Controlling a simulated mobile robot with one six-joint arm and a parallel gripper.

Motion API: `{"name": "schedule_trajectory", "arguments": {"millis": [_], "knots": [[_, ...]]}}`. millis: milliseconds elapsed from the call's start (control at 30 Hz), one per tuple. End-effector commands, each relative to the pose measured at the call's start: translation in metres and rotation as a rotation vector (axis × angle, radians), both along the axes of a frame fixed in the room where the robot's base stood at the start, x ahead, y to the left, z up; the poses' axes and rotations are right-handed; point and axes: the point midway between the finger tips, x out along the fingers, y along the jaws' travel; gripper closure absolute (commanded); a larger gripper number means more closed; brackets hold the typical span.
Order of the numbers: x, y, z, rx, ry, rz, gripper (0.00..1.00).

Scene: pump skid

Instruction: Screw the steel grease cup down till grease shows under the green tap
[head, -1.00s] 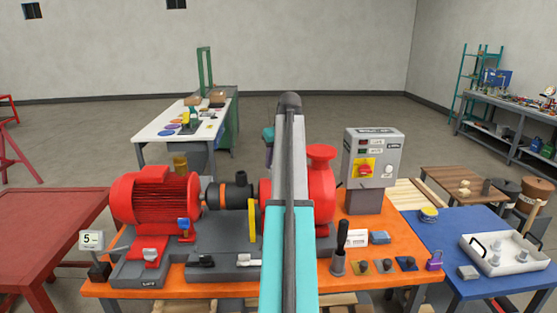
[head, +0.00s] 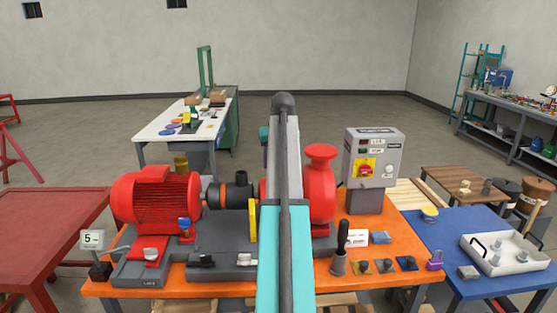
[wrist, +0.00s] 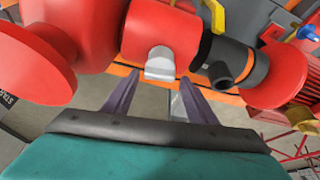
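In the wrist view a grey metal cap (wrist: 160,66), which looks like the steel grease cup, sits on the red pump body (wrist: 168,28). My gripper (wrist: 159,82) is open, with its two dark fingers apart and pointing at the cap. The cap is in line with the gap between the fingertips; I cannot tell whether it is between them. In the head view my own arm covers the gripper and the cap. The red pump (head: 320,190) shows partly behind the arm. I make out no green tap and no grease in either view.
The red motor (head: 155,199) is at the left of the orange bench (head: 352,282). A switch box (head: 373,155) stands at the right. A blue table (head: 446,245) with a white tray (head: 508,263) is further right. A red table (head: 40,230) is at the left.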

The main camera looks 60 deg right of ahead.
Motion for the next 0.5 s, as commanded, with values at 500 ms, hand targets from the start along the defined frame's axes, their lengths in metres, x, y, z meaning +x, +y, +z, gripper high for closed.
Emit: {"name": "schedule_trajectory", "arguments": {"millis": [500], "knots": [[-0.0015, 0.0006, 0.0044, -0.002, -0.001, 0.001, 0.42]]}}
